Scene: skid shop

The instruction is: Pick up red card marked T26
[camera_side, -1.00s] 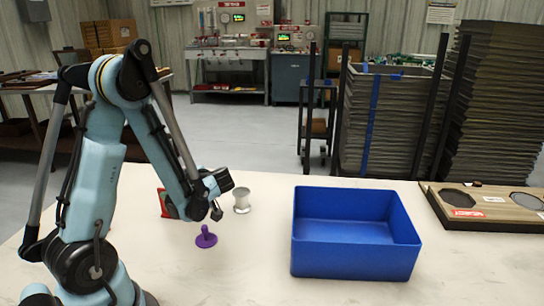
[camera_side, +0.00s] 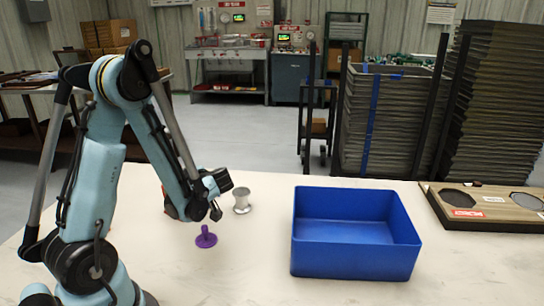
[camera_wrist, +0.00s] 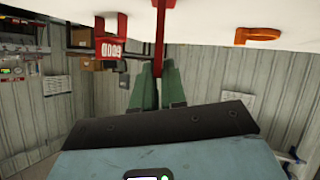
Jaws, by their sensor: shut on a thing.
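In the wrist view my gripper (camera_wrist: 159,85) has green fingers that are shut on a thin red piece (camera_wrist: 161,28), which looks like the red card seen edge-on. Its face and any T26 mark are hidden. In the side view my gripper (camera_side: 215,211) is low over the table, behind the purple peg. A small part of the red card (camera_side: 169,209) shows to the left of my wrist; the rest is hidden behind my arm. I cannot tell whether the card touches the table.
A purple peg on a round base (camera_side: 206,238) stands just in front. A silver cup (camera_side: 242,202) stands to the right. A blue bin (camera_side: 355,259) is empty farther right. A wooden board (camera_side: 498,216) lies at the far right. A lettered red piece (camera_wrist: 109,47) shows in the wrist view.

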